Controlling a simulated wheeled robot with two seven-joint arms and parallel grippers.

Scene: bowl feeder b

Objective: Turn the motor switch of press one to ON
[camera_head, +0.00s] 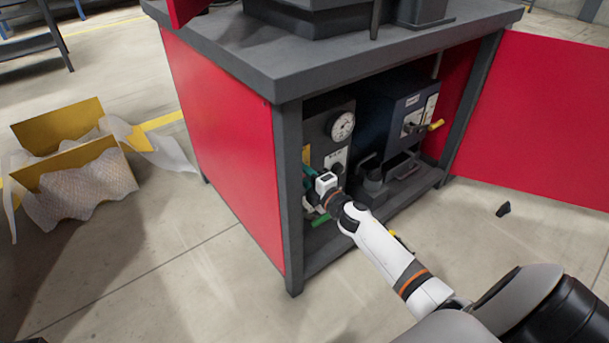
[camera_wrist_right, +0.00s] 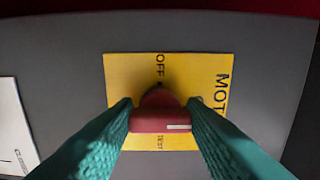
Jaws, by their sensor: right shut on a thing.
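In the right wrist view a red motor switch handle (camera_wrist_right: 160,121) sits on a yellow plate (camera_wrist_right: 122,73) lettered "OFF", "MOT" and what looks like "TEST". The handle lies crosswise in the picture, with a white mark near its right end. The green fingers of my right gripper (camera_wrist_right: 160,125) are closed on the two ends of the handle. In the head view my right gripper (camera_head: 312,196) reaches into the cabinet at the grey panel (camera_head: 325,118); it hides the switch there. My left gripper is in neither view.
A round gauge (camera_head: 341,126) is above the gripper. A dark blue box (camera_head: 385,100) with a yellow-handled control stands to the right. The cabinet's grey post (camera_head: 290,190) is close on the left. A red door (camera_head: 540,120) stands open at right. A small black piece (camera_head: 503,209) lies on the floor.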

